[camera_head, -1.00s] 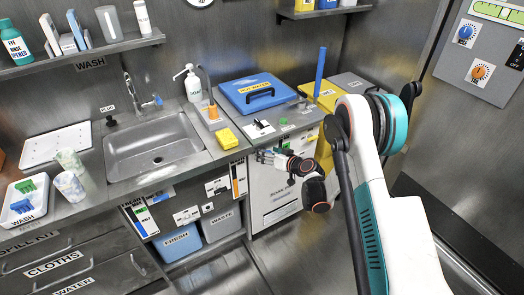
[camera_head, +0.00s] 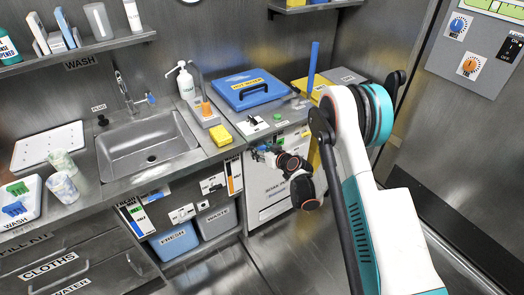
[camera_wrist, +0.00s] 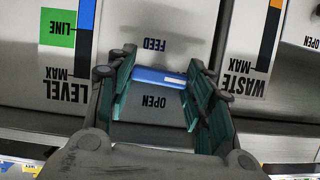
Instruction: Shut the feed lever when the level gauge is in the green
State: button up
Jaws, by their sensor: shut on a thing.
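My gripper (camera_wrist: 160,95) is shut on the blue feed lever (camera_wrist: 160,77), whose bar lies across between the fingers in the wrist view. The word FEED stands above the bar and OPEN below it. The level gauge (camera_wrist: 72,60) is at the left of that view, with a blue strip (camera_wrist: 86,14) whose lower end lies beside the green LINE block (camera_wrist: 57,27). In the head view my gripper (camera_head: 262,151) is beside the counter front, and the lever cannot be made out there.
A waste gauge (camera_wrist: 255,55) stands right of the lever. Below the counter are the fresh bin (camera_head: 174,242) and waste bin (camera_head: 217,221). A blue-lidded box (camera_head: 254,90) and a yellow sponge (camera_head: 220,135) are on the counter. The floor in front is clear.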

jog(key=shift+n+h, duration=0.3)
jog(key=shift+n, duration=0.1)
jog(key=o, duration=1.1)
jog(key=shift+c, duration=0.2)
